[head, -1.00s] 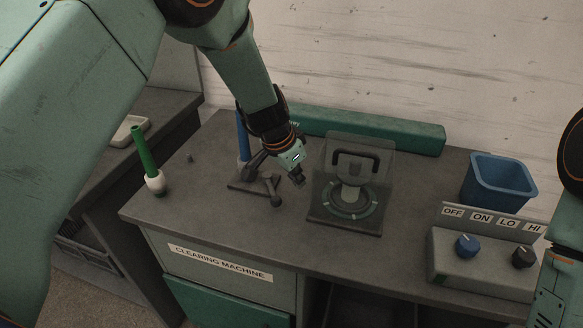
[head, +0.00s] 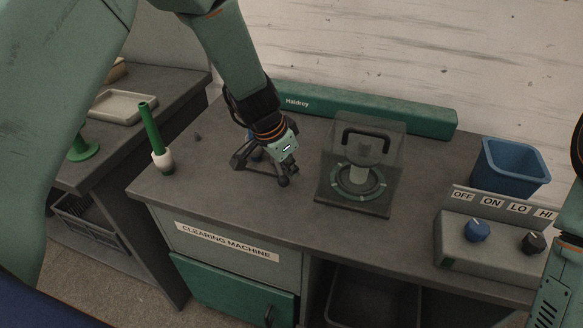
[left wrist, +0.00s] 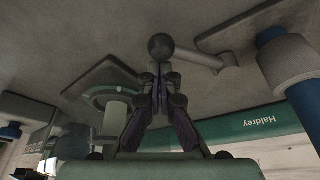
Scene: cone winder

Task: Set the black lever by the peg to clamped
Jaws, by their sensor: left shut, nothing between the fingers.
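The dark lever's round knob (head: 283,181) shows just below the fingertips of my left gripper (head: 288,170) in the head view. The rest of the lever and its base (head: 240,160) are partly hidden by the gripper. The blue peg (head: 250,134) is mostly hidden behind my left wrist. In the left wrist view, the knob (left wrist: 162,46) and lever arm (left wrist: 200,58) lie just beyond my shut, empty left fingers (left wrist: 160,78); I cannot tell whether they touch. The peg's pale collar (left wrist: 288,65) stands to the right. My right gripper is out of view.
A clear cover with a black handle (head: 367,133) stands to the right of the lever. A blue bin (head: 510,168) and a knob panel (head: 485,245) are at the right. The front counter is clear.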

